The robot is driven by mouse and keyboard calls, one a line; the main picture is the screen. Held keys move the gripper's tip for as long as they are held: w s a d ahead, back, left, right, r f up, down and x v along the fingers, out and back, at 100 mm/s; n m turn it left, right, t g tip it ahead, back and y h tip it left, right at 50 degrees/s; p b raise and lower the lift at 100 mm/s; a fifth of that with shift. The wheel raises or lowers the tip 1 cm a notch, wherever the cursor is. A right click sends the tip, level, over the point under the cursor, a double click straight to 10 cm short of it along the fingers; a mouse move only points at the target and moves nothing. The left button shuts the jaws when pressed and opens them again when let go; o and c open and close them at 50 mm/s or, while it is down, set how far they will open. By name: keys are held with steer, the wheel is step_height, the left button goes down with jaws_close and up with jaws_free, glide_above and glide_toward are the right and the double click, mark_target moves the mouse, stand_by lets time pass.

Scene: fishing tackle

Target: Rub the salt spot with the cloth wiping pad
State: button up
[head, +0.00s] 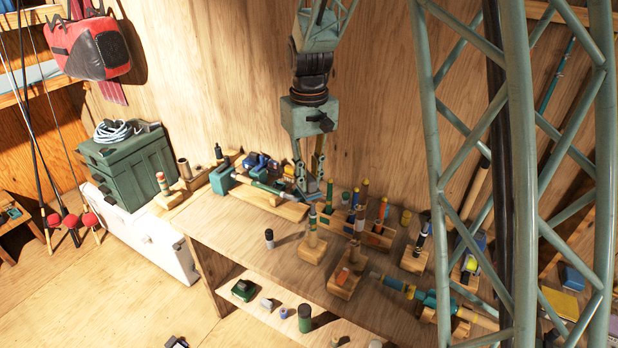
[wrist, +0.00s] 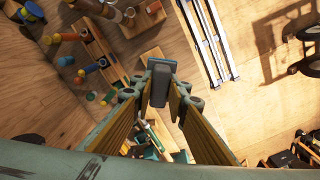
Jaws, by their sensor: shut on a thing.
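My gripper (head: 309,188) points down over the back of the wooden bench, beside a wooden block rack. In the wrist view its fingers (wrist: 161,98) are closed on a small grey-blue block with a flat blue end, which I take for the cloth wiping pad (wrist: 160,86). In the head view the pad is small and largely lost between the fingertips, so its contact with anything below cannot be told. I cannot make out the salt spot in either view.
Left of my gripper, a rod with a blue reel (head: 262,164) lies on a wooden cradle (head: 264,199). Right of it stand upright handles in a rack (head: 376,238) and a handle in a wooden block (head: 313,249).

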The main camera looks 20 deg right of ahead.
step_height(320, 180, down, 8)
steer(key=b, duration=0.3)
steer(key=shift+r, duration=0.25)
steer(key=shift+w+d+r+p, duration=0.25)
steer(key=shift+w+d+p, duration=0.05)
steer(key=shift+w+d, duration=0.65)
steer(key=shift+c, duration=0.2)
steer(key=shift+w+d+r, duration=0.1)
steer(key=shift+w+d, duration=0.1)
steer(key=shift+w, duration=0.05)
steer(key=shift+w+d+f, duration=0.25)
steer(key=shift+w+d, duration=0.2)
steer(key=shift+d, duration=0.05)
steer(key=shift+c, duration=0.3)
steer(key=shift+s+a, duration=0.45)
steer(key=shift+s+a+r+p, duration=0.4)
steer(key=shift+r+p, duration=0.15)
steer(key=shift+r, duration=0.85)
steer(key=shift+s+a+r+p, duration=0.45)
steer(key=shift+r+p, duration=0.1)
steer(key=shift+r, duration=0.8)
steer(key=shift+s+a+r+p, duration=0.4)
steer(key=shift+r+p, duration=0.15)
steer(key=shift+r, duration=0.85)
steer(key=shift+w, duration=0.1)
